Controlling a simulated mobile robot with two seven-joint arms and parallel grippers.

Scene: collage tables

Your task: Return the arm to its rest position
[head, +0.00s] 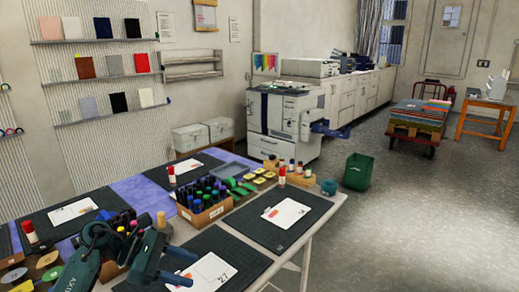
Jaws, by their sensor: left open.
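My left arm comes in at the lower left, over the near part of the table. My left gripper (184,266) is open, its two dark fingers pointing right. I see nothing between the fingers. They are over or just beside a white card (212,270) marked 27 on a dark mat (236,250); I cannot tell whether they touch it. My right gripper is not in view.
Behind the gripper stands a cardboard box of dark bottles (203,214), with a card on another mat (287,216) to its right. Glue sticks with red labels stand near the mats. A green bin (357,171) stands on the open floor beyond the table.

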